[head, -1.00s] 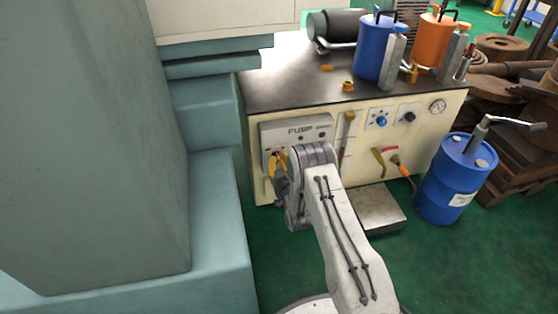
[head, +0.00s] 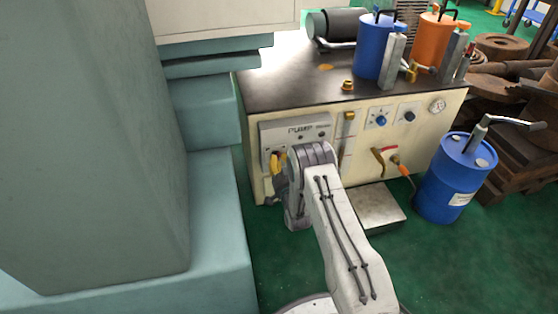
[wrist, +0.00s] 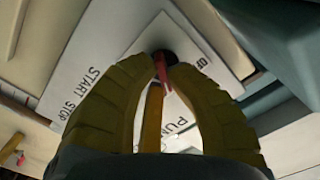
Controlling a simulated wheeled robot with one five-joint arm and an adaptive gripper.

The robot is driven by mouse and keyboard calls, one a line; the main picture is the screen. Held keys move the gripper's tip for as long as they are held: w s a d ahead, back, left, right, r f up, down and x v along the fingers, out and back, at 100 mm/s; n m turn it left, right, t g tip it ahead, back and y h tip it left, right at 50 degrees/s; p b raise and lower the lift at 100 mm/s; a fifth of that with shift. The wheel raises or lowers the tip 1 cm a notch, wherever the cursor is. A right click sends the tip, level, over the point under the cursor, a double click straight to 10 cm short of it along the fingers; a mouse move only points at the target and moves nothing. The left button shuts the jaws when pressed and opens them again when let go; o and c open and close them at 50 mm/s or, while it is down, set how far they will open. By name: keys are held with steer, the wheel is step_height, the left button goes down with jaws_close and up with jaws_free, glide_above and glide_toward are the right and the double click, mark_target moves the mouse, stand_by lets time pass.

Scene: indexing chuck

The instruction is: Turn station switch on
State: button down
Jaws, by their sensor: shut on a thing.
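The station switch (wrist: 161,72) shows in the wrist view as a red handle on a dark round base, on a pale panel. My gripper (wrist: 169,70) has thick yellow fingers, and their tips are shut on the red handle. Part of the lettering "OF" is beside the dark base. In the head view my gripper (head: 277,162) is at the left part of the pump panel (head: 299,130). There the switch is hidden behind the fingers and my wrist, so its position cannot be read from that view.
The wrist view shows "START STOP" lettering left of the fingers and a yellow bar (wrist: 151,118) between them. A teal machine body (head: 215,245) stands close on the left. A blue drum (head: 452,180) and a low metal step (head: 367,207) are on the right.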

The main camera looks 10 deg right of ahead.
steer(key=shift+a, duration=0.1)
steer(key=c, duration=1.2)
jaws_free()
steer(key=s, duration=1.2)
